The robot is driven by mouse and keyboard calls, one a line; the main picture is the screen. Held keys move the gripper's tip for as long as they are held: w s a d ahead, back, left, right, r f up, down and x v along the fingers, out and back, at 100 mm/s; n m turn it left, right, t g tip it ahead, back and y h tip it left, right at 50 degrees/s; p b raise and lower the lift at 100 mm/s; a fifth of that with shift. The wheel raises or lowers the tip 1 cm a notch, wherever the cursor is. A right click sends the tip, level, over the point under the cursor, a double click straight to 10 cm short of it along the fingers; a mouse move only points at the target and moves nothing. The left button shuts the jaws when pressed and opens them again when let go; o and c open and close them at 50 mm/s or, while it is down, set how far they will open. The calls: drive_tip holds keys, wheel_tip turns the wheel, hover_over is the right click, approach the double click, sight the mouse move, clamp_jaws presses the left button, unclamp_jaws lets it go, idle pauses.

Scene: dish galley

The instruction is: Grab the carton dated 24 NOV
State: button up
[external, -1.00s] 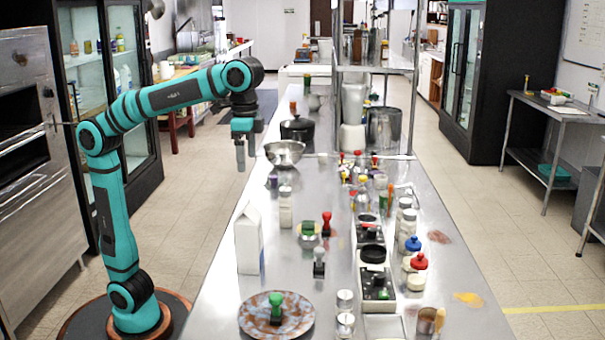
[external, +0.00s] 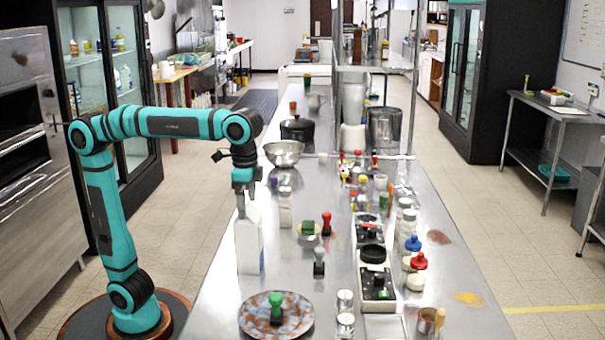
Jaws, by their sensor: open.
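A white carton (external: 249,247) stands upright near the left edge of the steel counter. No date can be read on it from this view. My gripper (external: 242,208) points down at the top of the carton and hides part of its peak. Its jaws are open; I cannot tell whether they touch the carton or straddle its top.
A white-capped shaker (external: 285,208) stands just right of the carton, and a steel bowl (external: 284,153) behind it. A rusty-looking plate (external: 257,331) with a green-handled stamp (external: 276,308) lies in front. Stamps and jars crowd the counter (external: 458,272) farther right.

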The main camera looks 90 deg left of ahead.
sight(249, 237)
drive_tip(key=shift+s+f, duration=0.1)
drive_tip(key=shift+f, duration=1.5)
clamp_jaws()
